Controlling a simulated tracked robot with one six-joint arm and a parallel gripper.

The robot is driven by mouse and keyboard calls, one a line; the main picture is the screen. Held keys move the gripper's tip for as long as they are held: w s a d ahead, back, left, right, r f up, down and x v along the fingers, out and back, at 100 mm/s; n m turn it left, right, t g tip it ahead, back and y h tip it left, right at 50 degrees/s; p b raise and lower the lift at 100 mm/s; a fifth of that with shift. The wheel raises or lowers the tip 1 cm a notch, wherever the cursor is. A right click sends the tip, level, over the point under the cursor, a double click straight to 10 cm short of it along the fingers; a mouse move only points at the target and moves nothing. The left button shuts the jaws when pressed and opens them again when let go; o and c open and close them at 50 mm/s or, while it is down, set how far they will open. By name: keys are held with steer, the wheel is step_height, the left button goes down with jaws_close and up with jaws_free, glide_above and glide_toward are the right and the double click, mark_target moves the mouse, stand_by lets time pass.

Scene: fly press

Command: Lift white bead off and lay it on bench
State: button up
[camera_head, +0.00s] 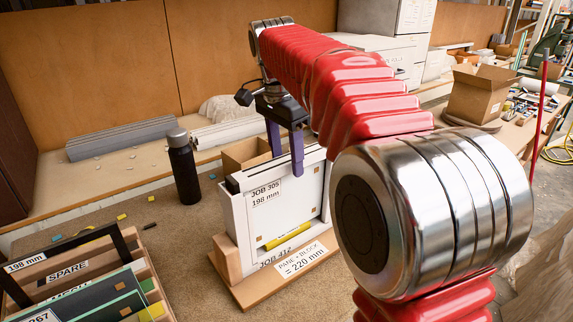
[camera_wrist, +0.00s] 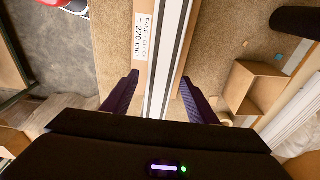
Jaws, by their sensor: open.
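A white-edged frame (camera_head: 240,222) stands upright on a wooden base, holding a panel labelled JOB 305, 198 mm. In the wrist view, long white strips (camera_wrist: 160,88) with a dark line between them run along its top; I cannot tell which strip is the bead. My gripper (camera_head: 286,158) is above and around the frame's top, with its purple fingers pointing down. In the wrist view my gripper (camera_wrist: 158,79) is open, one finger on each side of the white strips, with gaps visible. Whether either finger touches is unclear.
A black bottle (camera_head: 184,168) stands left of the frame. A slotted rack (camera_head: 90,285) of panels is at front left. An open cardboard box (camera_wrist: 248,88) lies close behind the frame. Small coloured scraps dot the bench (camera_head: 75,205); bare bench lies between rack and frame.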

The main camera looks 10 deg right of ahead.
stand_by(0.5)
steer(key=c, duration=1.2)
